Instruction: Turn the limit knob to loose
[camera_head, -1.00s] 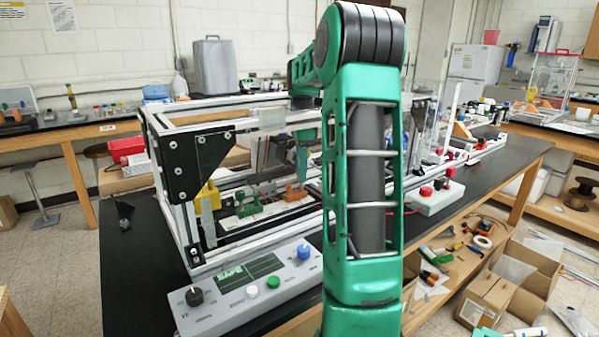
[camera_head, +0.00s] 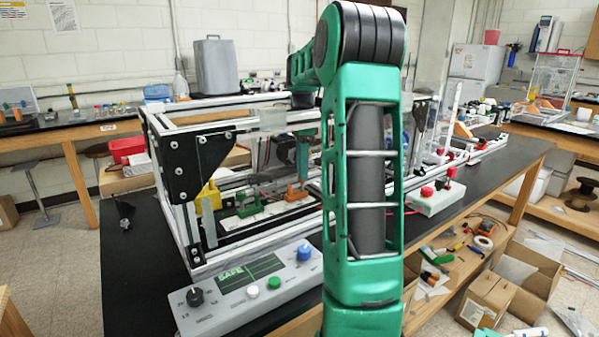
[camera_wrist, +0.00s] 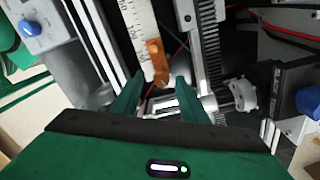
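The grey control panel (camera_head: 215,312) on the bench's near edge has a black knob (camera_head: 194,297) at its left end and a blue knob (camera_head: 304,253) at its right. Their labels are too small to read, so I cannot tell which is the limit knob. The blue knob also shows at the upper left of the wrist view (camera_wrist: 29,28). My gripper (camera_wrist: 159,84) is open, with nothing held between its fingers. It is inside the frame, above an orange piece (camera_wrist: 156,58) at the end of a white ruler. My arm partly hides it in the head view.
The panel has a white button (camera_head: 253,291), a green button (camera_head: 274,283) and a screen reading SAFE (camera_head: 250,268). The extrusion frame's bars (camera_head: 240,171) stand behind it. Inside are a green piece (camera_head: 248,204) and a yellow piece (camera_head: 210,196). A red-buttoned box (camera_head: 437,199) stands right.

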